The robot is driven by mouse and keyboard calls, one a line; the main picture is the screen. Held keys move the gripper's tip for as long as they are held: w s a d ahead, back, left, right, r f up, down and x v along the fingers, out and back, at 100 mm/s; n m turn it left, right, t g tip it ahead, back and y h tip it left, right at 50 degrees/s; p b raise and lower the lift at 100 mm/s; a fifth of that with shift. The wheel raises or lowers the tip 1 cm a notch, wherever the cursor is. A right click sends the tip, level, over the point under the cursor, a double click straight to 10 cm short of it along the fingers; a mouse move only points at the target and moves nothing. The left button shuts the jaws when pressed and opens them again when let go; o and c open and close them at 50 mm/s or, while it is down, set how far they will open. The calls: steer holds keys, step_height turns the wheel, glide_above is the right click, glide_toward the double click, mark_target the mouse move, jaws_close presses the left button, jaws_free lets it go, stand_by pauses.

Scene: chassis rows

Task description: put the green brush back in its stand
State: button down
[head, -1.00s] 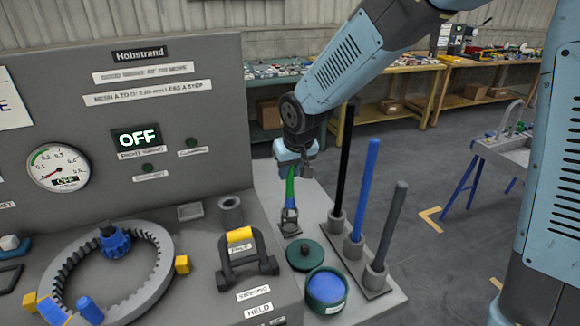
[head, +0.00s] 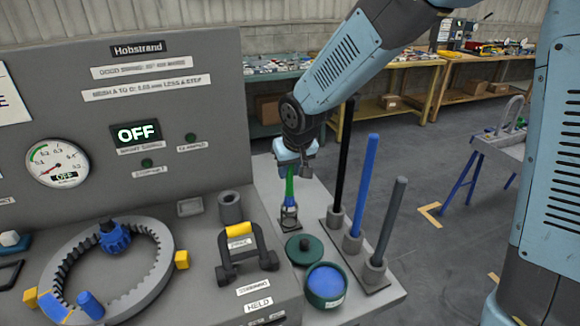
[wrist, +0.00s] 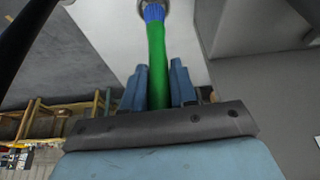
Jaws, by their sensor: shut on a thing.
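My gripper (head: 293,165) is shut on the green brush (head: 289,187) and holds it nearly upright, bristle end down. The small grey stand (head: 289,219) is on the light bench top directly below, and the brush's lower end is at the stand's top. In the wrist view the green handle (wrist: 157,68) runs between the two blue fingers (wrist: 157,88) to blue bristles (wrist: 153,12). These bristles are at a grey ring of the stand (wrist: 141,3), cut by the picture's top edge. How deep the bristles sit in it I cannot tell.
Black, blue (head: 364,185) and grey (head: 392,220) rods stand upright in a holder right of the stand. A green lid (head: 304,248) and an open tub with blue contents (head: 325,282) are in front. A grey console (head: 215,130) is to the left.

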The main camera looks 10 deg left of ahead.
mark_target(291, 181)
steer(key=shift+f, duration=3)
steer(key=c, duration=0.8)
jaws_free()
